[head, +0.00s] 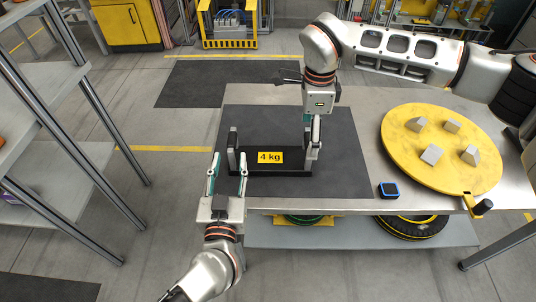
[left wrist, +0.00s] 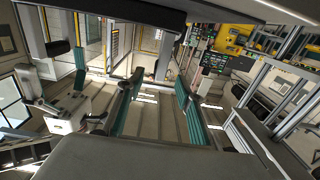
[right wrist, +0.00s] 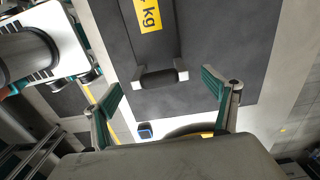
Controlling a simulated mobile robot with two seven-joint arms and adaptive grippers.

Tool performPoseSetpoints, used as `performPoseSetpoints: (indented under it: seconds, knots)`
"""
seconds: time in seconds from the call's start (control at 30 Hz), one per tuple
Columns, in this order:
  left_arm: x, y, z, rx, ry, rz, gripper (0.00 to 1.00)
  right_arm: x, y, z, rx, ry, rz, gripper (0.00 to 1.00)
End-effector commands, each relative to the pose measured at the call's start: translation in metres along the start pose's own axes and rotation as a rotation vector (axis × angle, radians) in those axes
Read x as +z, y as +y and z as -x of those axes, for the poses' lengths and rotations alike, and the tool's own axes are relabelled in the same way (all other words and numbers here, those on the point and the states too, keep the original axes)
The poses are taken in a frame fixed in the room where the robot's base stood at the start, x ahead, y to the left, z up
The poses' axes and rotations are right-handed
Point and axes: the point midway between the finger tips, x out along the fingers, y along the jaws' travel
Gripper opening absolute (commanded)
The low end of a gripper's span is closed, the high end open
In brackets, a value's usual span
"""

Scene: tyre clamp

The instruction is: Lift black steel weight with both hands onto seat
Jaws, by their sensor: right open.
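The black steel weight (head: 270,158), marked "4 kg", lies on a dark mat (head: 345,180) on the table. It has an upright grey-black handle at each end. My left gripper (head: 228,164) is open and empty, just in front of the left handle at the table's front edge. In the left wrist view its fingers (left wrist: 156,88) are spread. My right gripper (head: 312,127) points down at the right handle. In the right wrist view its fingers (right wrist: 163,88) are wide apart, with the handle (right wrist: 160,76) beyond them. I cannot tell which thing is the seat.
A yellow round plate (head: 405,155) with several grey blocks stands on the table's right side. A small blue-black device (head: 388,190) lies near the front edge. Tyres (head: 405,228) lie on the lower shelf. A metal rack (head: 60,90) stands at the left.

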Motion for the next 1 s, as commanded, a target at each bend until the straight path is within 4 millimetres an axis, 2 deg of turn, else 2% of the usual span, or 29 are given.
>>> performPoseSetpoints:
  seconds: [0.33, 0.73, 1.0]
  knots:
    - [0.000, -0.001, -0.007, -0.001, 0.002, -0.002, 0.36, 0.001, 0.001, -0.006, 0.001, -0.002, 0.002, 0.86]
    - [0.000, -0.001, -0.061, -0.002, 0.003, -0.001, 0.36, 0.002, 0.001, -0.061, 0.002, -0.003, 0.001, 0.86]
    - [0.000, -0.001, -0.078, -0.001, 0.002, 0.000, 0.36, 0.002, 0.000, -0.077, -0.001, -0.003, 0.001, 0.86]
